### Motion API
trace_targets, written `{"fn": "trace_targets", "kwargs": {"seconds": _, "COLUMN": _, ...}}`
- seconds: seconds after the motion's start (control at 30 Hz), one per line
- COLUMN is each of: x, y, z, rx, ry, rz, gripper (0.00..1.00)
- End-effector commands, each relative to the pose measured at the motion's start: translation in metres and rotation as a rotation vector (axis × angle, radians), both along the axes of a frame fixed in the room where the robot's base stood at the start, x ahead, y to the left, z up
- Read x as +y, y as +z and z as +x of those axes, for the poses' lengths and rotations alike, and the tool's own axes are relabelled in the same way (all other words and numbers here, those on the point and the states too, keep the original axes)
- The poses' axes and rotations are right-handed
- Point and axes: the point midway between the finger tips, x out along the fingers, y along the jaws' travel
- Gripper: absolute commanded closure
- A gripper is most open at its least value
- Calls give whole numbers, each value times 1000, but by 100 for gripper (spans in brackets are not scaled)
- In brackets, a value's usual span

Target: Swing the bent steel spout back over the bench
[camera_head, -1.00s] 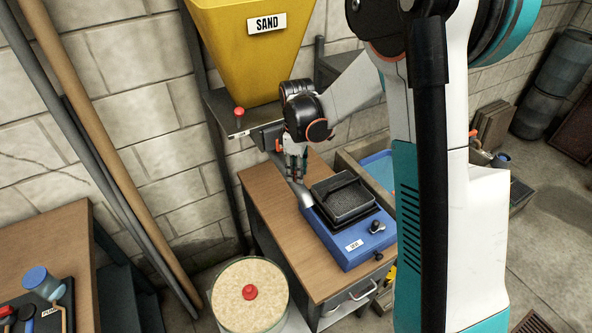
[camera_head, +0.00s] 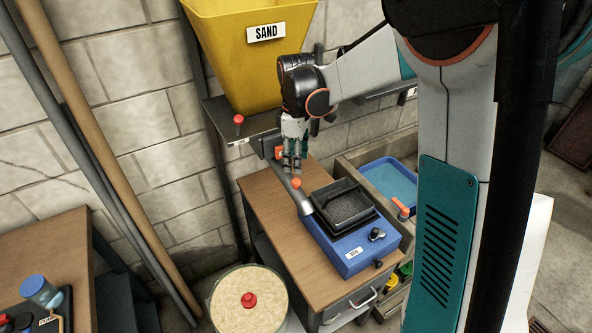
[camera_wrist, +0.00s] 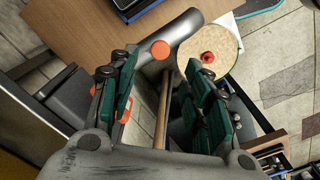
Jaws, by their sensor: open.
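The bent steel spout (camera_head: 301,202) slopes down from under the yellow sand hopper (camera_head: 240,60). Its lower end is over the wooden bench (camera_head: 262,190), beside the left edge of the blue machine (camera_head: 351,250). An orange knob (camera_head: 296,183) sits on the spout. In the wrist view, the spout (camera_wrist: 183,32) is a grey pipe crossing the upper middle, with the orange knob (camera_wrist: 160,50) on it. My gripper (camera_head: 291,168) is open and empty, just above and behind the knob in the head view. Its two fingers (camera_wrist: 166,95) stand apart in the wrist view, with the knob beyond their tips.
A black tray (camera_head: 345,205) sits on the blue machine. A tub of pale grains (camera_head: 248,300) with a red knob stands at the bench's front left. A blue basin (camera_head: 390,185) is to the right. Poles (camera_head: 95,140) lean on the wall at left.

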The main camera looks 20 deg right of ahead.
Motion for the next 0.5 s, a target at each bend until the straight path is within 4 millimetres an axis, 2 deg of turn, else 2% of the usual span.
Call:
{"fn": "trace_targets", "kwargs": {"seconds": 0.1, "x": 0, "y": 21, "z": 0, "rx": 0, "ry": 0, "rz": 0, "gripper": 56}}
{"fn": "trace_targets", "kwargs": {"seconds": 0.2, "x": 0, "y": 32, "z": 0, "rx": 0, "ry": 0, "rz": 0, "gripper": 56}}
{"fn": "trace_targets", "kwargs": {"seconds": 0.5, "x": 0, "y": 42, "z": 0, "rx": 0, "ry": 0, "rz": 0, "gripper": 56}}
